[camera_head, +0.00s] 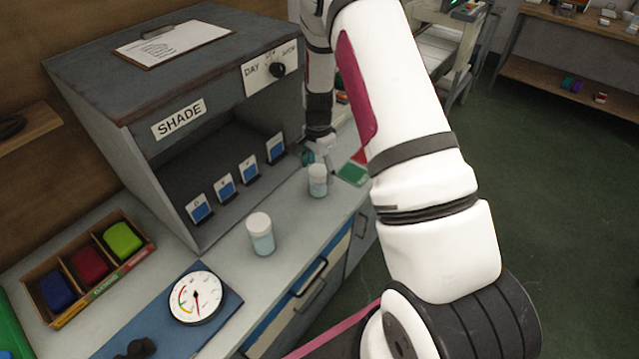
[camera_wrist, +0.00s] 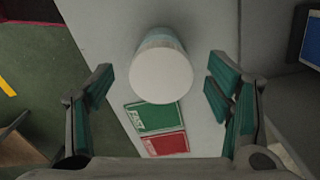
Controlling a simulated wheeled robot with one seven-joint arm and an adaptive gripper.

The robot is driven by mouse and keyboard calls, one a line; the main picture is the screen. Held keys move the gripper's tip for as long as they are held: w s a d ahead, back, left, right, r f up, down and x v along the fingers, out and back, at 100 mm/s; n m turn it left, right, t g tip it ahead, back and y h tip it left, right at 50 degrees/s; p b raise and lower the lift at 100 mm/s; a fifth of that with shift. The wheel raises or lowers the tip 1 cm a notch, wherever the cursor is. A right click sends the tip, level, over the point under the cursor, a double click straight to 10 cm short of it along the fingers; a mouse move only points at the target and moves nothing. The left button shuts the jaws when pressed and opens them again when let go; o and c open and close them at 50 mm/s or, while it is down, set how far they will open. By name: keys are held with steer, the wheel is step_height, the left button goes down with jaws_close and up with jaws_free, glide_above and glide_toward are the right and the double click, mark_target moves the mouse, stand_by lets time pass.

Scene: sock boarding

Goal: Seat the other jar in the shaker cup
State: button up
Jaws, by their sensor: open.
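One jar (camera_head: 260,234), pale blue with a white lid, stands upright on the bench in front of the shade box. A second, similar jar (camera_head: 318,181) stands farther back, close to my gripper (camera_head: 316,154). In the wrist view a white-lidded jar (camera_wrist: 161,72) shows ahead of my gripper (camera_wrist: 160,92), in line with the gap between its green-padded fingers. The fingers are apart and hold nothing. I cannot make out a shaker cup in either view.
A green card (camera_wrist: 158,116) and a red card (camera_wrist: 166,143) lie beside the far jar. The shade box (camera_head: 130,125) with several blue-and-white cards stands to the left. A round dial (camera_head: 197,297) and a tray of coloured blocks (camera_head: 72,312) lie nearer.

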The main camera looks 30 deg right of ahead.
steer(key=shift+f, duration=1.4)
steer(key=c, duration=1.3)
steer(key=shift+c, duration=0.3)
steer(key=shift+w+r, duration=0.1)
steer(key=shift+r, duration=0.05)
